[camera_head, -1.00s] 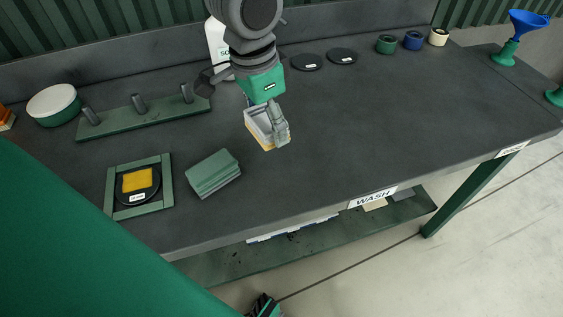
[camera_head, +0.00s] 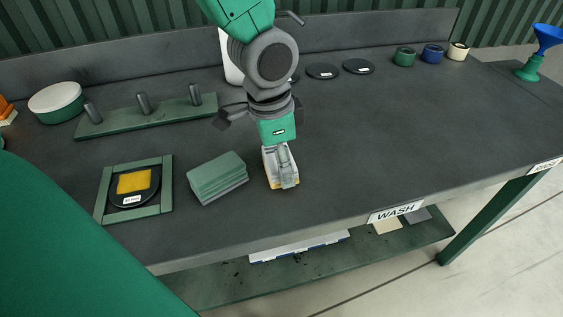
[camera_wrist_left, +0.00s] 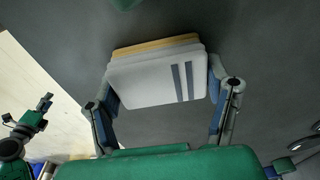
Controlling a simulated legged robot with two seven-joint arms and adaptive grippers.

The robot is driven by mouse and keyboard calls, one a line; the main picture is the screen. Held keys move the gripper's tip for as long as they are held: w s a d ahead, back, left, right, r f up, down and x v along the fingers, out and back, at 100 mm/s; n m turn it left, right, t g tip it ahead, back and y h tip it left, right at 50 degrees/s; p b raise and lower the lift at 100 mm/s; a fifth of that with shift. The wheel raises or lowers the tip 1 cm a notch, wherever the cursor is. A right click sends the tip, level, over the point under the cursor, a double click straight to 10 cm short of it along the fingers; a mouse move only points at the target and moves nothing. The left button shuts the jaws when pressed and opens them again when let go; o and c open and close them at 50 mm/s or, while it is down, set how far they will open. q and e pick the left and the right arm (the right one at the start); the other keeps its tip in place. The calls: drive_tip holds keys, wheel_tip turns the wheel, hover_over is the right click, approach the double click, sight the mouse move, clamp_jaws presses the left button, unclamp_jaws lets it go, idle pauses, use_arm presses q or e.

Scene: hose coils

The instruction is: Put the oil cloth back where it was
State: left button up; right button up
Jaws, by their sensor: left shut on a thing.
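My left gripper (camera_head: 281,172) comes down from the top of the head view. It is shut on a folded white cloth (camera_wrist_left: 150,82) with two grey stripes, gripped at both sides in the left wrist view. A yellow-orange layer (camera_wrist_left: 155,46) shows along its far edge. In the head view it is low over the bench, right of a folded dark green stack (camera_head: 217,179); contact with the bench is unclear. A yellow pad (camera_head: 134,182) lies on a black disc inside a green frame (camera_head: 165,187). What seems my right gripper (camera_wrist_left: 35,112) shows small at the left wrist view's edge.
A green rack with pegs (camera_head: 150,119) and a white-topped round tub (camera_head: 56,102) stand at the back left. Black discs (camera_head: 322,71), small rolls (camera_head: 432,54) and a blue funnel (camera_head: 548,38) line the back right. The bench (camera_head: 410,130) right of my gripper is clear.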

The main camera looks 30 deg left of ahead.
sight(273, 157)
use_arm(q)
drive_tip(key=shift+a, duration=0.2)
drive_tip(key=o, duration=1.1)
drive_tip(key=shift+d, duration=0.25)
drive_tip(key=shift+r, duration=0.1)
drive_tip(key=shift+r, duration=0.2)
drive_tip(key=r+p, duration=0.1)
drive_tip(key=r, duration=0.2)
drive_tip(key=r+p, duration=0.2)
drive_tip(key=r, duration=0.2)
drive_tip(key=s+a+r+p, duration=0.1)
drive_tip(key=r, duration=0.3)
drive_tip(key=shift+r, duration=0.25)
drive_tip(key=shift+s, duration=0.1)
